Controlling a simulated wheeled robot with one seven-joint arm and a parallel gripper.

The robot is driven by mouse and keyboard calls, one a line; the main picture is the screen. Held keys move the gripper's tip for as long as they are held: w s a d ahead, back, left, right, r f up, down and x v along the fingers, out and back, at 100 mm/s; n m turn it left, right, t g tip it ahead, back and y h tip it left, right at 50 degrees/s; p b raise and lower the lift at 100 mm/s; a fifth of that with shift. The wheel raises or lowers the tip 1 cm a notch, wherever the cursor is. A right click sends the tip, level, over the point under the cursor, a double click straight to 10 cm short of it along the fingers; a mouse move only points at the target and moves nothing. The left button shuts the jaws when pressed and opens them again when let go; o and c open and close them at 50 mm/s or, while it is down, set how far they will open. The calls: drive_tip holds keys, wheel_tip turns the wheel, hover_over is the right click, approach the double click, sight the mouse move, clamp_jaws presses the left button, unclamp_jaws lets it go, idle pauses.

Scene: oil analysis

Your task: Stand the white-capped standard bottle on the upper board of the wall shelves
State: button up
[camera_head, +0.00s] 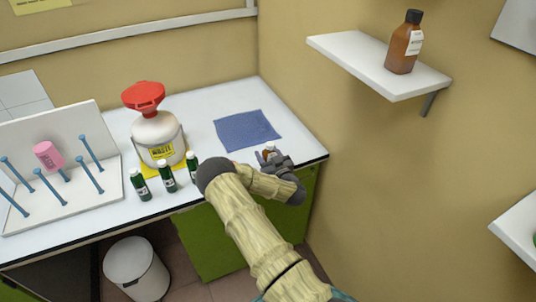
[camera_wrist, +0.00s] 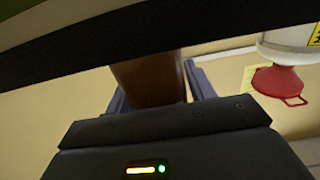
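A brown bottle (camera_wrist: 150,80) stands between the two fingers of my gripper (camera_wrist: 158,92) in the wrist view, with both fingers against its sides. Its top and bottom are hidden there. In the head view my gripper (camera_head: 274,158) is over the right front part of the bench. A small brown and white bit of the held bottle (camera_head: 269,151) shows there; its cap cannot be made out clearly. The upper board (camera_head: 345,50) of the wall shelves is at the upper right, well apart from my gripper.
A brown, black-capped bottle (camera_head: 404,45) stands on the upper board, with bare board to its left. A lower board (camera_head: 518,232) is at the right edge. The bench holds a blue cloth (camera_head: 246,131), a red-topped waste jug (camera_head: 157,130), green bottles (camera_head: 166,177) and a peg rack (camera_head: 75,200).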

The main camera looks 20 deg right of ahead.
drive_tip(key=shift+o, duration=0.9)
drive_tip(key=shift+r, duration=0.2)
drive_tip(key=shift+s+f, duration=0.1)
drive_tip(key=shift+s, duration=0.2)
drive_tip(key=s+b, duration=0.6)
drive_tip(key=s, duration=0.5)
drive_tip(key=shift+s+d, duration=0.2)
drive_tip(key=shift+d, duration=0.2)
